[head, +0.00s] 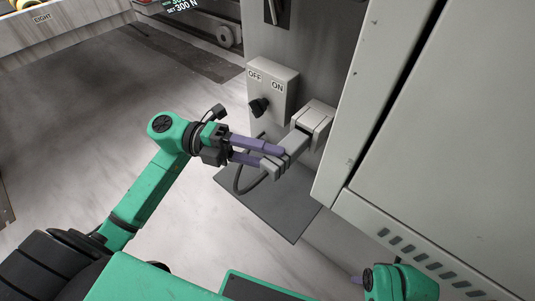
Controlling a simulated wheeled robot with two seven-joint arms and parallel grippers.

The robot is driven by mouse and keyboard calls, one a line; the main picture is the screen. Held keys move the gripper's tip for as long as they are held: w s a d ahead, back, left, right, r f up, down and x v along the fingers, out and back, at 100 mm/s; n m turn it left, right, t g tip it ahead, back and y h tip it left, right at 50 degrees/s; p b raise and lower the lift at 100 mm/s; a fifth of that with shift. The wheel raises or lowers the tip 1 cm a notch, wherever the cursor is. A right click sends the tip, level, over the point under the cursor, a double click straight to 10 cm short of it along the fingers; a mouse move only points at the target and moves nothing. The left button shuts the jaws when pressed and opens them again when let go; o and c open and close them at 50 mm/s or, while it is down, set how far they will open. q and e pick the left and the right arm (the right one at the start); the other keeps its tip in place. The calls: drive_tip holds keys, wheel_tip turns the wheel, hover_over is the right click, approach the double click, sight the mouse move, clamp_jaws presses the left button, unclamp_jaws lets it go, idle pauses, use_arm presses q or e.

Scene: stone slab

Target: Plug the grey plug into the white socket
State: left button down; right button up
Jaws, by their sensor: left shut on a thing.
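My left gripper (272,157) reaches in from the left, its two purple fingers shut on the grey plug (293,148). The plug is a light grey block with ridges and a dark cable (238,180) that loops down beneath the gripper. The white socket (318,116) is a pale box on the grey cabinet wall, just beyond the plug at upper right. The plug's far end is at the socket's front, lined up with it. I cannot tell how deep it sits.
A switch box (272,88) marked OFF and ON, with a black knob (259,107), is on the wall left of the socket. A large pale cabinet (440,120) stands close on the right. A dark grey mat (285,215) lies below.

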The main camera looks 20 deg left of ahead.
use_arm(q)
drive_tip(key=shift+w+d+b, duration=0.1)
drive_tip(key=shift+w+d, duration=0.2)
drive_tip(key=shift+w, duration=0.5)
drive_tip(key=shift+w+d+b, duration=0.1)
drive_tip(key=shift+w+d, duration=0.25)
drive_tip(key=shift+w, duration=0.5)
drive_tip(key=shift+w+d+b, duration=0.1)
drive_tip(key=shift+w+d, duration=0.2)
drive_tip(key=shift+w, duration=0.5)
idle(3.6)
drive_tip(key=shift+c, duration=1.7)
unclamp_jaws()
drive_tip(key=s+a, duration=0.3)
drive_tip(key=s, duration=0.6)
drive_tip(key=shift+s+a, duration=0.15)
drive_tip(key=shift+a, duration=0.2)
